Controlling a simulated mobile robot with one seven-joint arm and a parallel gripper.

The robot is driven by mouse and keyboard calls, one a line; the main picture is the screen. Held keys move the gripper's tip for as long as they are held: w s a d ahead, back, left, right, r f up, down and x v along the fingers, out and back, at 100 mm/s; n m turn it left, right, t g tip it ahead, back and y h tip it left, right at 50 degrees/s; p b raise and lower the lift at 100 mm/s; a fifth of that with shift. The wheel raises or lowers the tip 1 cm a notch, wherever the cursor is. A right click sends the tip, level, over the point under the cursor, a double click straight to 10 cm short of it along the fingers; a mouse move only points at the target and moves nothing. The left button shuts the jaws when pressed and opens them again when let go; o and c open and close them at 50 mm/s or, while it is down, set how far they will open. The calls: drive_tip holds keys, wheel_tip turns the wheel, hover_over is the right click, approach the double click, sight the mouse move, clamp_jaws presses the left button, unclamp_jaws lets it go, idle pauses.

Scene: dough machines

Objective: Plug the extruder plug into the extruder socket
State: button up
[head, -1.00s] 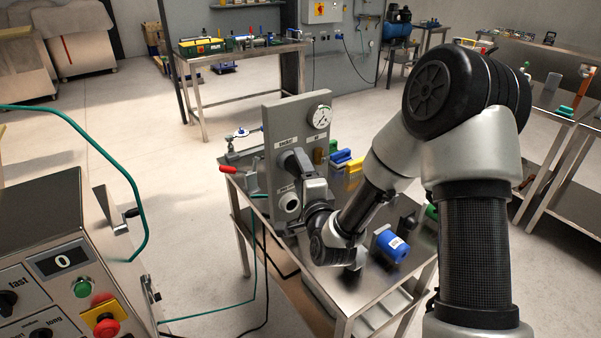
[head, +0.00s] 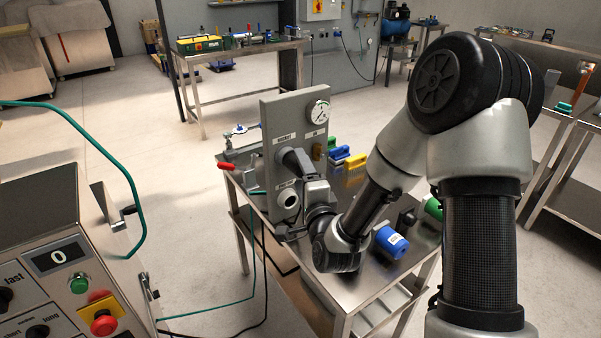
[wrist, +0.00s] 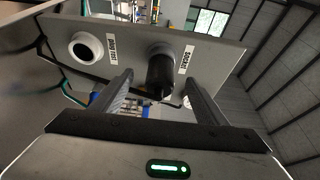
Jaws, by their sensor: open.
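A black cylindrical plug-like part (head: 295,160) sticks out from the grey upright panel (head: 283,112) on the steel table. In the wrist view this black part (wrist: 160,75) stands at the label that seems to read SOCKET, ahead of and between my fingers, apart from both. My gripper (wrist: 157,80) is open and empty, facing the panel. In the head view my gripper is partly hidden by my own wrist, close to the panel's front. The picture does not show how deep the black part sits in the panel.
A pale ringed port (head: 289,199) lies below the black part; it also shows in the wrist view (wrist: 86,48). A red-handled lever (head: 227,166) is at the panel's left. A blue cylinder (head: 391,242) lies on the table (head: 375,275). Green and black cables hang at the left.

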drive_tip(key=shift+v, duration=1)
drive_tip(key=shift+s+b, duration=0.15)
drive_tip(key=shift+b, duration=0.15)
